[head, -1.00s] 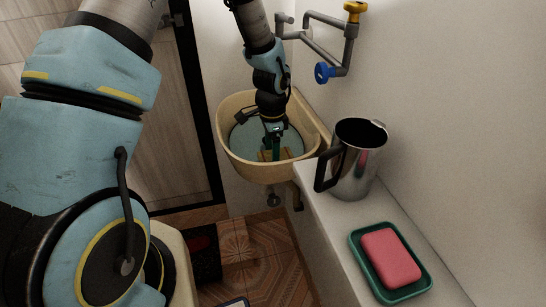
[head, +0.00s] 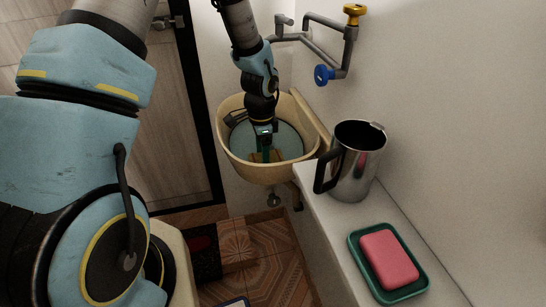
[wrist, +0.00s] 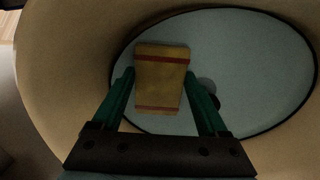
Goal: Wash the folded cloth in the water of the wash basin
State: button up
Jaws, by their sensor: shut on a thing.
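The folded cloth (wrist: 160,82) is yellow-brown with two red stripes. It sits between the green fingers of my gripper (wrist: 160,75), which is shut on it. In the head view my gripper (head: 264,152) points down inside the cream wash basin (head: 250,172), with a little of the cloth showing at its tip. The pale blue-grey water (wrist: 240,60) fills the bottom of the basin. The cloth is over or at the water; I cannot tell how deep it is. My wrist and fingers hide part of it in the head view.
The basin hangs in the corner, below grey pipes with a blue valve (head: 323,75) and a yellow valve (head: 355,9). On the ledge (head: 330,218) at right stand a metal pitcher (head: 362,165) and a green dish (head: 407,293) with pink soap (head: 389,258).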

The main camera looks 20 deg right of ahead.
aim_at(278, 156)
jog(key=shift+a, duration=0.25)
jog(key=shift+s+d, duration=0.15)
jog(key=shift+d, duration=1.1)
jog(key=shift+s+d, duration=0.1)
jog(key=shift+d, duration=1.1)
jog(key=shift+w+a+p, duration=0.15)
jog(key=shift+a, duration=1.1)
jog(key=shift+w+a+p, duration=0.15)
jog(key=shift+a, duration=1.05)
jog(key=shift+s+d, duration=0.2)
jog(key=shift+d, duration=1.05)
jog(key=shift+s+d, duration=0.15)
jog(key=shift+d, duration=1.1)
jog(key=shift+r, duration=0.1)
jog(key=shift+a+r+p, duration=0.15)
jog(key=shift+r+p, duration=0.45)
jog(key=shift+r, duration=0.15)
jog(key=shift+w+a+r+p, duration=0.1)
jog(key=shift+a+r+p, duration=0.25)
jog(key=shift+r+p, duration=0.45)
jog(key=shift+a+r+p, duration=0.35)
jog(key=shift+r+p, duration=0.3)
jog(key=shift+r, duration=0.35)
jog(key=shift+w+a+r+p, duration=0.1)
jog(key=shift+a+r+p, duration=0.25)
jog(key=shift+r+p, duration=0.45)
jog(key=shift+r, duration=0.15)
